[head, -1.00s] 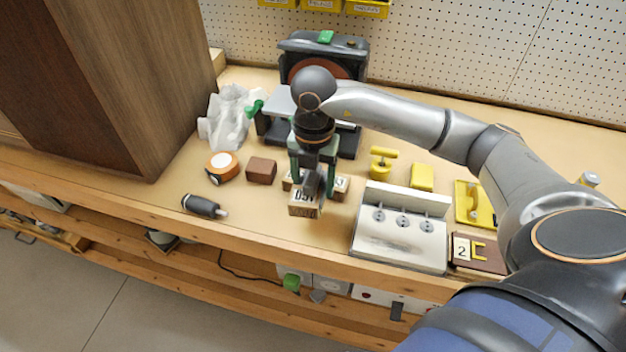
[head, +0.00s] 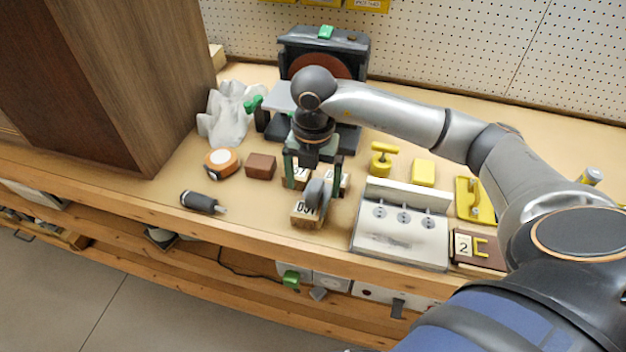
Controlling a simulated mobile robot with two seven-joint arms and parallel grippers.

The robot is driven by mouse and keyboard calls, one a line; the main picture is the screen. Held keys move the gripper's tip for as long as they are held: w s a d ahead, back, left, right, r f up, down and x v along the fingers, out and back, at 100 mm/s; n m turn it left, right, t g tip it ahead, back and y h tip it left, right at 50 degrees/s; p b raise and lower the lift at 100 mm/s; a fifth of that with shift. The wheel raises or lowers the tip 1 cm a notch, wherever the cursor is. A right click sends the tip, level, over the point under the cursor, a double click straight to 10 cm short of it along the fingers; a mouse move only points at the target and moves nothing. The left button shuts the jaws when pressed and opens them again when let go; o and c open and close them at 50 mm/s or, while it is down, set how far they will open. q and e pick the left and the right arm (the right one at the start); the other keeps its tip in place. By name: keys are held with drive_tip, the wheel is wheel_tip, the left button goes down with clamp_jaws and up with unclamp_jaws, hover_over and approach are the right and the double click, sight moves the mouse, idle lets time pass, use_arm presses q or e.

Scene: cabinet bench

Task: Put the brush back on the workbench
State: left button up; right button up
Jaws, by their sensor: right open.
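My right gripper (head: 313,175) is open above the workbench (head: 265,222), fingers pointing down and spread apart. A grey, rounded, upright object (head: 315,193) stands just below and in front of the fingers, apparently against or on a numbered wooden block (head: 304,216). It may be the brush, but its bristles are not clear. Another numbered block (head: 297,178) is partly hidden behind the left finger, and one more lies by the right finger. A dark handled tool (head: 200,202) with a pale tip lies near the front edge at left. My left gripper is not in view.
A brown block (head: 261,166) and an orange-white round item (head: 221,162) lie left of the gripper. A white fixture with knobs (head: 400,236) stands at right. A wooden cabinet (head: 115,85) bounds the left; a dark machine (head: 350,60) stands behind.

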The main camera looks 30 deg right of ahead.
sight(314, 188)
drive_tip(key=shift+r+p, duration=0.45)
drive_tip(key=shift+r, duration=0.1)
wheel_tip(314, 188, up, 12)
drive_tip(key=p, duration=0.1)
idle(0.6)
